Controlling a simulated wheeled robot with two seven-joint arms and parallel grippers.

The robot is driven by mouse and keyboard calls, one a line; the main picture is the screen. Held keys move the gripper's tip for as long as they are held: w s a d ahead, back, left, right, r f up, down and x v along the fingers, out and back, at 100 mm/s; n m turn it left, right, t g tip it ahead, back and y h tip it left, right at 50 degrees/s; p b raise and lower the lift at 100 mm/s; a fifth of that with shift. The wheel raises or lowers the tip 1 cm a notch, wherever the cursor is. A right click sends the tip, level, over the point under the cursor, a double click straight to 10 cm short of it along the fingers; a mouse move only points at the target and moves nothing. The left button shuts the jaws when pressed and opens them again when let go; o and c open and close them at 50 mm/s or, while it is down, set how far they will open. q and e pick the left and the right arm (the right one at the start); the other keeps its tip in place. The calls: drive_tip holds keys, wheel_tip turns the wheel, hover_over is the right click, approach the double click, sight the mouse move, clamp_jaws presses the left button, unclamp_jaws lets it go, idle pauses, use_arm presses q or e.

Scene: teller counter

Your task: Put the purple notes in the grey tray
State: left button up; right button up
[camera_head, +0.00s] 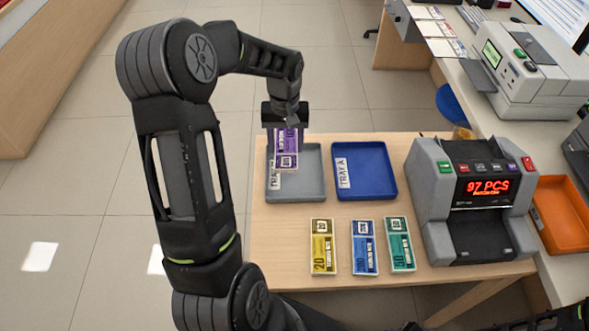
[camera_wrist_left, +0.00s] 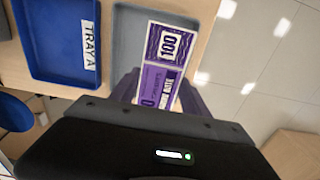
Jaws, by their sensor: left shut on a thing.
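The purple notes (camera_head: 286,151) are a banded bundle held by my left gripper (camera_head: 285,118), which is shut on them. They hang above the grey tray (camera_head: 307,190), over its upper left part, and hide some of its label. In the left wrist view the purple notes (camera_wrist_left: 165,63) stick out from between the fingers, with the grey tray (camera_wrist_left: 125,40) behind them. I cannot tell whether the notes touch the tray. My right gripper cannot be made out.
A blue tray (camera_head: 384,184) labelled TRAY A stands right of the grey one. Yellow (camera_head: 323,246), blue (camera_head: 364,247) and green (camera_head: 400,244) note bundles lie in front. A counting machine (camera_head: 470,200) reading 97 PCS and an orange tray (camera_head: 562,222) are at right.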

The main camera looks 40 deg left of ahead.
use_arm(q)
drive_tip(key=shift+s+a, duration=0.15)
drive_tip(key=shift+a, duration=0.2)
wheel_tip(320, 180, down, 6)
drive_tip(key=b, duration=0.4)
drive_tip(key=shift+f, duration=0.25)
drive_tip(key=shift+r, duration=0.1)
drive_tip(key=shift+f+b, duration=1.3)
drive_tip(key=shift+f, duration=0.6)
